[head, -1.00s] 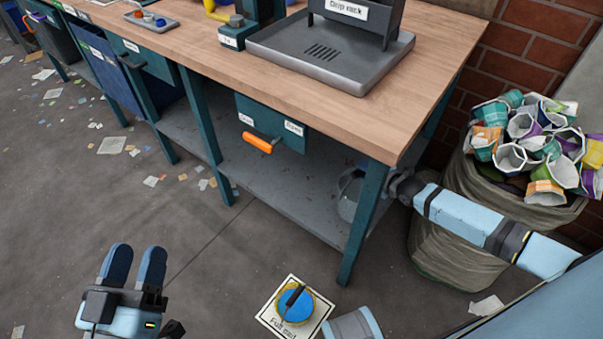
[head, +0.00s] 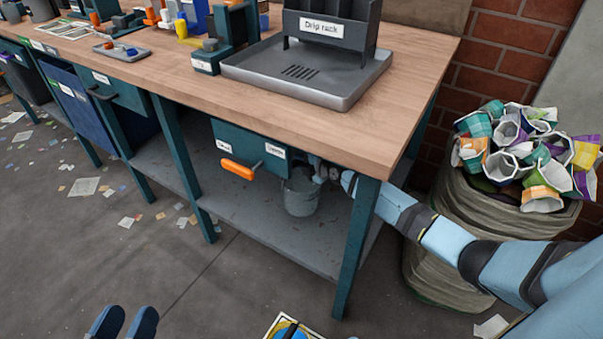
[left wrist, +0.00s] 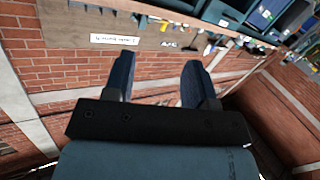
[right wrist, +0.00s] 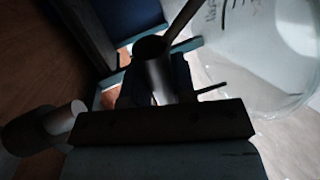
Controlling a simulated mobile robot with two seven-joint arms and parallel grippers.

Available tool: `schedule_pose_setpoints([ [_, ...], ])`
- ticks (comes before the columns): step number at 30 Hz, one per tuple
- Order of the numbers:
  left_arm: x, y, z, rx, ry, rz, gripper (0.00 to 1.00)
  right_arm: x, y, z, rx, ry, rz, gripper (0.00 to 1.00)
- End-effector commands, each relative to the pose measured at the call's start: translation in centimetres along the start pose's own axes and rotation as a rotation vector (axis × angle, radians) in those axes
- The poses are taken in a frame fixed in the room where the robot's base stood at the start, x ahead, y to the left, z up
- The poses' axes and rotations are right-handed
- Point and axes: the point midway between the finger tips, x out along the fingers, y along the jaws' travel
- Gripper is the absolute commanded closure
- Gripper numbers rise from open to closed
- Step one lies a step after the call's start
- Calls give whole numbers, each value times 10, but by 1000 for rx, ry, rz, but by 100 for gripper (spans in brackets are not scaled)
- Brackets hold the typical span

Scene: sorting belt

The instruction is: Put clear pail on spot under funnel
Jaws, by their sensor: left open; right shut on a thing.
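The clear pail (head: 301,198) is under the workbench, just right of and below the teal box with the orange handle. My right gripper (head: 320,170) reaches in behind the front table leg and is at the pail's top. In the right wrist view the pail's clear wall (right wrist: 265,60) fills the upper right, and my fingers are shut on a grey cylindrical grip (right wrist: 160,80), apparently the pail's handle. I cannot tell whether the pail touches the shelf. Funnel and spot are not clearly visible. My left gripper (head: 126,314) is open and empty, low over the floor.
The teal box (head: 245,145) has an orange handle (head: 238,170). The front table leg (head: 354,250) stands before my right forearm. A bin of paper cups (head: 440,245) is at right. A mat with a blue item (head: 290,328) lies on the floor, partly cut off. The shelf's left part is clear.

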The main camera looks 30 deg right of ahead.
Motion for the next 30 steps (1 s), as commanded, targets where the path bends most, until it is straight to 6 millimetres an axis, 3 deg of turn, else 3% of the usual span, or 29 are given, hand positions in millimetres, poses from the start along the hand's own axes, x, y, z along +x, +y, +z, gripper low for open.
schedule_pose_setpoints([
  [2,0,-1,3,3,-5,1,49,5,0,0,1,0,0,100],
  [9,6,-10,3,99,41,0,49,16,-30,2,3,-1,0,100],
  [22,6,-12,4,127,56,-2,49,17,-36,2,-1,-1,1,100],
  [23,6,-12,1,133,60,-2,49,17,-34,2,-1,-1,0,71],
  [25,6,-12,-1,135,63,-1,49,16,-34,2,0,-1,0,55],
  [26,6,-12,-2,136,64,-1,49,16,-34,2,0,-1,0,50],
  [30,7,-12,-4,139,69,0,49,16,-34,2,0,-1,0,50],
])
